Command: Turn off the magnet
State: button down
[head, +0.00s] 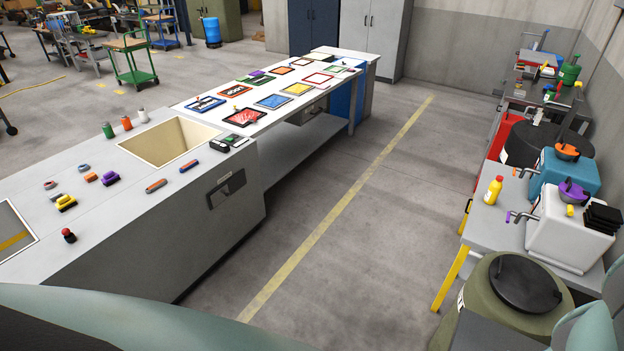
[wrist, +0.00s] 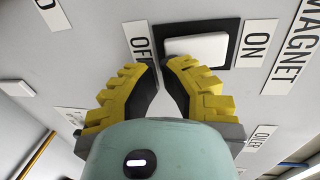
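The magnet switch (wrist: 195,46) is a white rocker in a black frame, in the upper middle of the wrist view. An OFF label (wrist: 140,43) is on its left, an ON label (wrist: 257,42) on its right, and a MAGNET label (wrist: 300,48) further right. I cannot tell which side of the rocker is pressed in. My gripper (wrist: 159,66) has yellow fingers with dark pads. Its tips are drawn close together with nothing between them, just below the switch and the OFF label. I cannot tell whether they touch the panel. The gripper and the switch are not seen in the head view.
An OILER label (wrist: 262,138) is lower right on the panel. In the head view, a long grey bench (head: 190,240) with small parts runs along the left. A table (head: 487,222) with a yellow bottle (head: 493,190) stands right. The floor (head: 350,215) between them is clear.

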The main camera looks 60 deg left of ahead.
jog(key=s+a+f+b, duration=0.1)
jog(key=s+a+b, duration=0.1)
jog(key=a+b, duration=0.4)
jog(key=s+a+f+b, duration=0.2)
jog(key=a+b, duration=0.4)
jog(key=b, duration=0.1)
jog(key=shift+s+t+h+b, duration=0.3)
jog(key=shift+s+h+b, duration=0.1)
dwell(0.9)
dwell(0.5)
